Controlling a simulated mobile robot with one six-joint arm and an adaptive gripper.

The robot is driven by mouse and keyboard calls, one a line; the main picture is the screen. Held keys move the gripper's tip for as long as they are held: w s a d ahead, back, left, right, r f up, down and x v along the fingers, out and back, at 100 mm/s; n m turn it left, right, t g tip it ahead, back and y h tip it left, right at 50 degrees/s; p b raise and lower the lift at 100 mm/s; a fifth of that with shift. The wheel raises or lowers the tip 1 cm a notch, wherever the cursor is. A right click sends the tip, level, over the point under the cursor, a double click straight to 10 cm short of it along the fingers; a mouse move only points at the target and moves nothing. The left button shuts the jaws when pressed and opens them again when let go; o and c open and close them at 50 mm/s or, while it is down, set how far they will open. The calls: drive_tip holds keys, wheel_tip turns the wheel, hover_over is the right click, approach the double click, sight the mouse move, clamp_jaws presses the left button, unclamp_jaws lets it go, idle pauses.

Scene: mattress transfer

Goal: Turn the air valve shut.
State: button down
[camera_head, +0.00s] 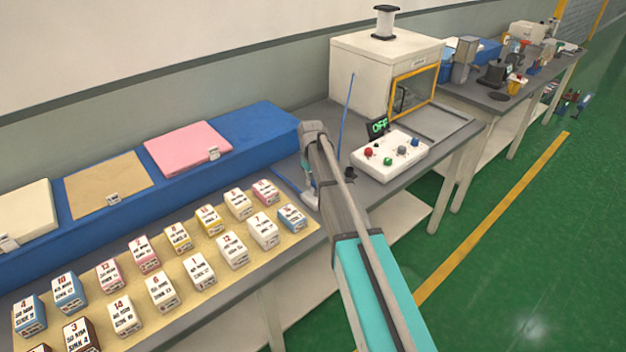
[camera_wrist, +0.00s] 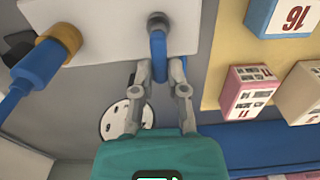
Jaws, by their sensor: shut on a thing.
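In the wrist view, the air valve's blue handle (camera_wrist: 158,45) sits on a white block (camera_wrist: 100,22). My gripper (camera_wrist: 161,66) is shut on the blue handle, with a finger on each side of it. A brass-coloured nut (camera_wrist: 62,40) and a thick blue hose fitting (camera_wrist: 24,86) are at the left of the block. A round white dial (camera_wrist: 112,122) shows behind my fingers, partly covered. In the head view my gripper (camera_head: 309,192) is low beside the blue bench section, and the valve is mostly hidden by my arm.
Numbered boxes (camera_head: 163,291) stand in rows on a tan mat (camera_head: 222,256) close to the left of my arm. A control box with coloured buttons (camera_head: 407,160) and a white cabinet (camera_head: 365,62) stand on the right. A thin blue tube (camera_head: 347,120) rises behind.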

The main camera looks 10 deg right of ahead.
drive_tip(key=shift+a+n, duration=0.1)
drive_tip(key=shift+n, duration=0.3)
drive_tip(key=c, duration=0.7)
unclamp_jaws()
drive_tip(key=shift+o, duration=0.2)
drive_tip(key=shift+m, duration=0.4)
